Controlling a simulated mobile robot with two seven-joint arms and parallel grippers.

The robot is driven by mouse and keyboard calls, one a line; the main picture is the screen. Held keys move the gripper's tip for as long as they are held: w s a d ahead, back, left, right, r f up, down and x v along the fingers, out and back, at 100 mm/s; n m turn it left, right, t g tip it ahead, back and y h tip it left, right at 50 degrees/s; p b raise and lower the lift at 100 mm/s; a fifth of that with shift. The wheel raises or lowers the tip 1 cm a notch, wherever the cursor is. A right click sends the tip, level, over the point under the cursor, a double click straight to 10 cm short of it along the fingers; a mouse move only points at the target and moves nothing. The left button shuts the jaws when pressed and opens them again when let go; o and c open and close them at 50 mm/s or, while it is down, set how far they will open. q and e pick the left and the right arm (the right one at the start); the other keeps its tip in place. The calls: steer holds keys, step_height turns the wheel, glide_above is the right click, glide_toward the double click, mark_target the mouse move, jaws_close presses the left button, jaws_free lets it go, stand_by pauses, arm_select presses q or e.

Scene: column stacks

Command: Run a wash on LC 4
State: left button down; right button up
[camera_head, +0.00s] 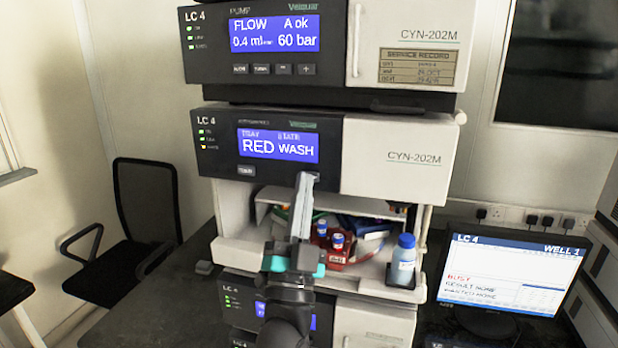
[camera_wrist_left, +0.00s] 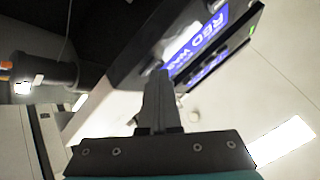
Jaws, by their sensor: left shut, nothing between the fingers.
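The LC 4 stack stands in front of me in the head view. Its autosampler module (camera_head: 365,155) has a blue display (camera_head: 278,147) reading RED and WASH in large letters; the small words above are hard to read. A small button (camera_head: 247,170) sits below the display. My left gripper (camera_head: 308,178) is shut and empty, its fingertips by the module's lower front edge, right of the button. In the left wrist view the shut fingers (camera_wrist_left: 160,78) point toward the tilted display (camera_wrist_left: 200,45); contact cannot be told. My right gripper is not in view.
The open bay (camera_head: 235,250) below holds a red rack (camera_head: 332,257) with blue-capped vials and a blue-capped bottle (camera_head: 403,262). The pump (camera_head: 365,45) above shows 0.4 ml and 60 bar. A monitor (camera_head: 510,275) reads LC 4, WELL 1, BUSY. A black chair (camera_head: 145,200) stands left.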

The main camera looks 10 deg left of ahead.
arm_select(q)
steer(key=shift+s+p, duration=0.45)
steer(key=shift+s, duration=0.4)
steer(key=s+p, duration=0.2)
steer(key=s, duration=0.3)
steer(key=shift+a, duration=0.1)
stand_by(0.5)
